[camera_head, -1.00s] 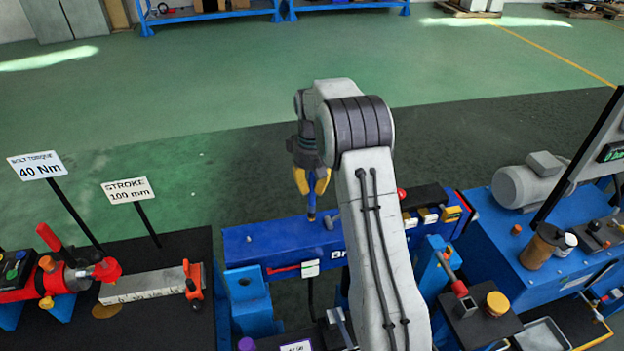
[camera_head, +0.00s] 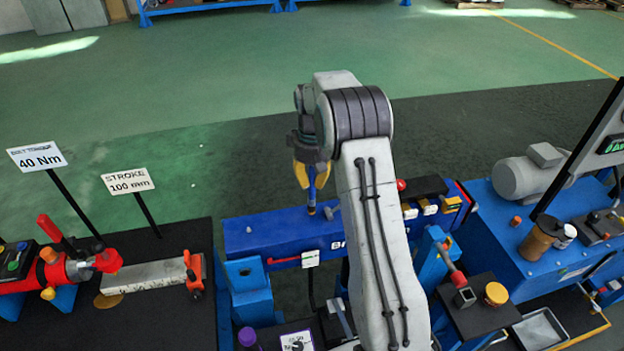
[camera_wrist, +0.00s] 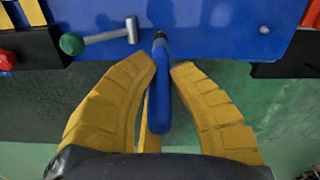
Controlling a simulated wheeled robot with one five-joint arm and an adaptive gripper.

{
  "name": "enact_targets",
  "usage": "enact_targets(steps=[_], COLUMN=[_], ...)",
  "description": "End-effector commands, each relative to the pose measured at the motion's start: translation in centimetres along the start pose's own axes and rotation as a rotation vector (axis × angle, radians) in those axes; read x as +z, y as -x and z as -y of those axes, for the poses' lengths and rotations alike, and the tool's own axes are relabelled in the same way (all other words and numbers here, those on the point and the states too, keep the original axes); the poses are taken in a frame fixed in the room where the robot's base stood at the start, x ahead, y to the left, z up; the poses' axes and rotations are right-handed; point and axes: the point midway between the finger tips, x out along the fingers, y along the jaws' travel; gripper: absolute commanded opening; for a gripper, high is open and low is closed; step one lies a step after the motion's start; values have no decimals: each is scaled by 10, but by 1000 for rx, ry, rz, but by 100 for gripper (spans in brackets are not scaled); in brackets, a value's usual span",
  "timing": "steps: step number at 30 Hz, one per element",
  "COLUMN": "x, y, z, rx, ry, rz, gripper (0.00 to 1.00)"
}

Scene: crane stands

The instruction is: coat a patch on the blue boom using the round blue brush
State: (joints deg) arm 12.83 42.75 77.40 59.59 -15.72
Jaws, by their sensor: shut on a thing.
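The blue boom (camera_head: 280,232) lies across the middle of the scene, and its blue top also fills the upper part of the wrist view (camera_wrist: 215,30). My gripper (camera_head: 312,182) is above the boom, fingers pointing down. Its yellow fingers (camera_wrist: 163,70) are shut on the round blue brush (camera_wrist: 159,105), whose blue handle runs between them. The brush's dark ferrule end points at the boom's top near its edge. The tip looks on or very close to the surface; I cannot tell which. No coated patch can be made out.
A small hammer-like tool with a green end (camera_wrist: 72,43) lies on the boom beside the brush tip. A grey motor (camera_head: 532,178) stands on a blue bench at right. A red clamp (camera_head: 193,272) and signs (camera_head: 128,181) are at left.

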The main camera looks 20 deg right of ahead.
Motion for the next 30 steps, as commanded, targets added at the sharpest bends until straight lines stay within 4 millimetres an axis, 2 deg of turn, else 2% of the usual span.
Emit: enact_targets(steps=[30], x=[0], y=[-17], z=[0], rx=[0], ry=[0], rz=[0], gripper=[0])
